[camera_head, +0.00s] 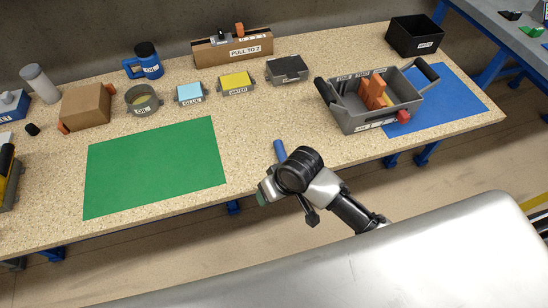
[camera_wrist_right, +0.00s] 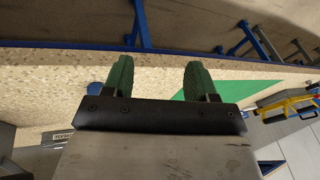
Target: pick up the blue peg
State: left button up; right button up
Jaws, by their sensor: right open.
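The blue peg (camera_head: 280,150) is a short blue cylinder at the front part of the speckled table, right of the green mat. Its lower end is hidden behind my right wrist. My right gripper (camera_head: 264,193) is beside and in front of the peg, near the table's front edge, with a green fingertip showing. In the right wrist view my right gripper (camera_wrist_right: 159,76) has its two green fingers apart with nothing between them. My left gripper is not in view.
A grey tote (camera_head: 370,118) with orange pieces stands to the right, partly over a blue mat (camera_head: 450,100). A green mat (camera_head: 155,165) lies to the left. Labelled bins, a blue mug (camera_head: 146,62) and boxes line the back. The table around the peg is clear.

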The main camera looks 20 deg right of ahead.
aim_at(282, 154)
jog(key=shift+g+h, duration=0.4)
jog(key=shift+g, duration=0.2)
jog(key=w+r, duration=0.1)
jog(key=w, duration=0.1)
jog(key=w+r, duration=0.1)
jog(key=w, duration=0.1)
jog(key=w+r, duration=0.1)
jog(key=w, duration=0.1)
jog(key=shift+d, duration=0.2)
jog(key=w+d+r+m+g+h, duration=0.1)
jog(key=w+d+r+m+h, duration=0.2)
jog(key=w+d+r, duration=0.25)
jog(key=f, duration=1.1)
jog(key=shift+w, duration=0.3)
jog(key=c, duration=1)
jog(key=shift+r, duration=0.1)
